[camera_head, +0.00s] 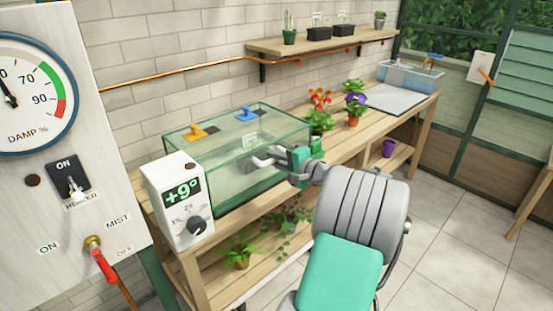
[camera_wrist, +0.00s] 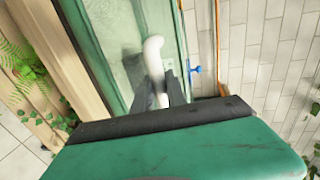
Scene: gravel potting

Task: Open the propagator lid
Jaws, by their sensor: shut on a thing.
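The propagator (camera_head: 240,160) is a glass box with green edges on the wooden bench. Its lid (camera_head: 225,128) lies flat across the top and looks closed. A white bar handle (camera_head: 268,158) stands out at the front, and in the wrist view the white handle (camera_wrist: 153,52) runs between the dark fingers. My gripper (camera_wrist: 163,88) is shut on this handle. In the head view my gripper (camera_head: 287,158) is at the propagator's front, partly hiding the handle.
A white thermostat box (camera_head: 177,199) reading +9° stands at the propagator's left end. Potted flowers (camera_head: 320,117) stand on the bench to the right, behind my arm. Leafy plants (camera_head: 240,250) sit on the lower shelf.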

